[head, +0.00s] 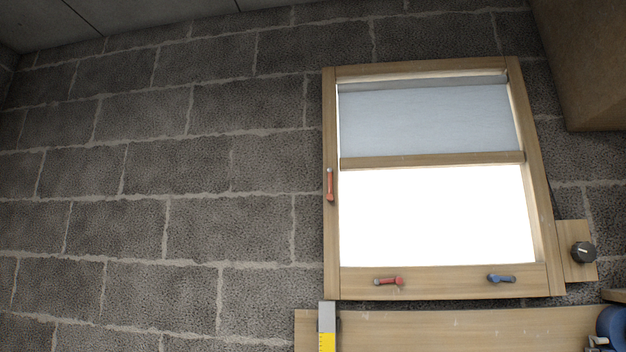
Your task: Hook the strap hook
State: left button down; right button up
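I cannot make out a strap or a strap hook for certain in the head view. A grey and yellow upright piece (327,328) stands in front of the wooden board at the bottom edge, and its lower end is cut off. A blue rounded object (612,325) is partly in view at the bottom right corner; I cannot tell what it is. Neither of my grippers is in view.
A wood-framed window (332,230) with a pale blind (430,118) is on the block wall (200,150). Red (388,281) and blue (501,278) handles sit on its lower rail. A black knob (583,252) is at right, and a wooden board (450,328) runs below.

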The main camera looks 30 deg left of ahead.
aim_at(330, 197)
jog(key=u, duration=0.9)
jog(key=i, duration=0.5)
jog(key=z, duration=0.05)
jog(key=k, duration=1.35)
jog(key=z, duration=0.5)
jog(key=i, duration=0.45)
jog(key=z, duration=0.9)
jog(key=i, duration=0.7)
jog(key=u, duration=0.65)
jog(key=i, duration=0.7)
jog(key=u, duration=0.8)
